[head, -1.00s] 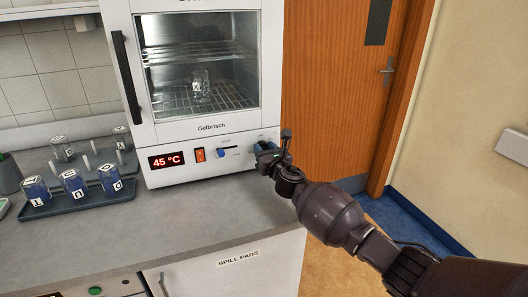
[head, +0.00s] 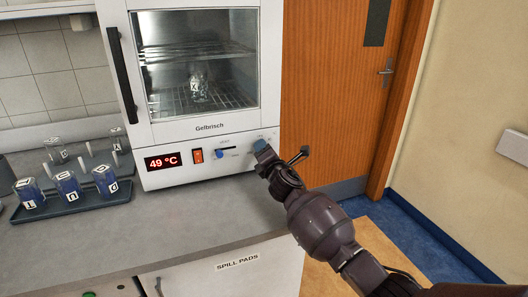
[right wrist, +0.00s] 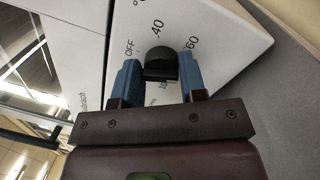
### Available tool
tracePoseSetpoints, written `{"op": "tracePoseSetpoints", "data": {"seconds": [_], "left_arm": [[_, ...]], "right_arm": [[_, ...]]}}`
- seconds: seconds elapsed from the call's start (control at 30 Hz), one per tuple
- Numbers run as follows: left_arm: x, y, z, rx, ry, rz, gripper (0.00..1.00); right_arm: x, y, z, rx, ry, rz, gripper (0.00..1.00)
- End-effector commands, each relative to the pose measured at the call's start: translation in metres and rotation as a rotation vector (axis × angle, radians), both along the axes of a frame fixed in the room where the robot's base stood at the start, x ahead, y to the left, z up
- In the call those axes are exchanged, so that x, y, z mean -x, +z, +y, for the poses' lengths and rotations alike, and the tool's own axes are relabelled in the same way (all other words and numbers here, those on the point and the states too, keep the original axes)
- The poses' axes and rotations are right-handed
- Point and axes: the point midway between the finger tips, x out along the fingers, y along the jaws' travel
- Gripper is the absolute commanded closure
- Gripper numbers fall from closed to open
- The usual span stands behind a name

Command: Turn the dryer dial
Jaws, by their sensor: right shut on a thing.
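The white dryer (head: 215,172) stands on the counter with its glass door closed. Its red display (head: 167,161) reads 49 °C. The black dryer dial (right wrist: 161,62) shows in the right wrist view, with OFF, 40 and 60 printed around it. My right gripper (head: 262,148) is at the right end of the dryer's front panel. Its blue fingers (right wrist: 160,80) are shut on the dial, one on each side. In the head view the gripper hides the dial. My left gripper is not in view.
An orange switch (head: 197,155) and a blue slider knob (head: 219,154) sit left of my gripper on the panel. A dark tray (head: 75,207) with blue-filled beakers is on the counter at the left. The counter in front of the dryer is clear.

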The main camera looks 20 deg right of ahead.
Motion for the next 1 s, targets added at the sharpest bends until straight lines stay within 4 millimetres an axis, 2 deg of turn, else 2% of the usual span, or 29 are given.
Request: {"op": "tracePoseSetpoints", "data": {"seconds": [1.0], "left_arm": [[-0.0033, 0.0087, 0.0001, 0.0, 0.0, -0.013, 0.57]], "right_arm": [[0.0005, -0.0029, 0.0019, -0.935, -0.001, 0.035, 0.85]]}}
